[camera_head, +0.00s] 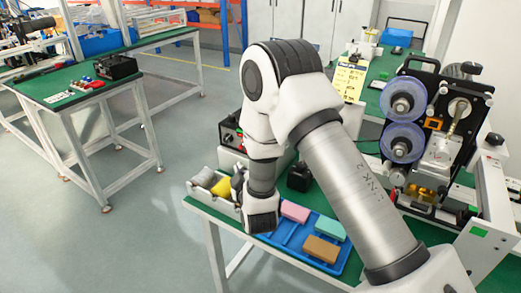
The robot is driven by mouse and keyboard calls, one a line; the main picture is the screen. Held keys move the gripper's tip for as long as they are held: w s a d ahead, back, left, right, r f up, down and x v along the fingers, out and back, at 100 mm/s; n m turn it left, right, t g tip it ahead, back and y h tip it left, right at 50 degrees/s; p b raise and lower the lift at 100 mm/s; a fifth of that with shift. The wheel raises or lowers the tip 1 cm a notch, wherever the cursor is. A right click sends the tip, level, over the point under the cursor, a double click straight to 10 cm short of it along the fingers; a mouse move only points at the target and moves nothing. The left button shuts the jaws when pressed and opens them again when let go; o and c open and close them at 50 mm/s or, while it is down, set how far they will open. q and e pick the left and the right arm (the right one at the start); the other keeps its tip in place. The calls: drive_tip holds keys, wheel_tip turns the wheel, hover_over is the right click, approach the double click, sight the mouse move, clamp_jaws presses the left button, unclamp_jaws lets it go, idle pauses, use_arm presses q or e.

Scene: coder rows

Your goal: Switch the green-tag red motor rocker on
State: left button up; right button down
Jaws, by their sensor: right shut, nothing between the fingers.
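My right arm comes in from the lower right, rises to the middle and bends down. Its gripper (238,186) is small and partly hidden by my wrist; it is shut and empty, over the grey bin at the table's left edge. A black control box (230,133) with red parts stands just behind it, partly covered by my arm. A green tag (478,231) is on the white frame at the right, beside the coder machine (432,125) with two purple reels. I cannot make out the red motor rocker. My left gripper is not in view.
The bin (196,190) holds grey and yellow items. A blue tray (290,240) with pink, mint and brown blocks lies on the green table at the front. A small black object (299,177) stands behind the tray. Another table (52,82) stands at the left, across open floor.

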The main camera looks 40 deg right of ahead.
drive_tip(key=w+d+f, duration=0.1)
drive_tip(key=w+d, duration=0.2)
drive_tip(key=d, duration=0.5)
idle(0.4)
drive_tip(key=shift+p, duration=0.3)
idle(1.0)
drive_tip(key=shift+w+d+f, duration=0.1)
drive_tip(key=shift+d+f, duration=0.05)
drive_tip(key=shift+d, duration=0.2)
drive_tip(key=shift+w+d, duration=0.15)
drive_tip(key=shift+d, duration=0.1)
idle(0.6)
drive_tip(key=shift+s+a, duration=0.3)
drive_tip(key=shift+a, duration=0.4)
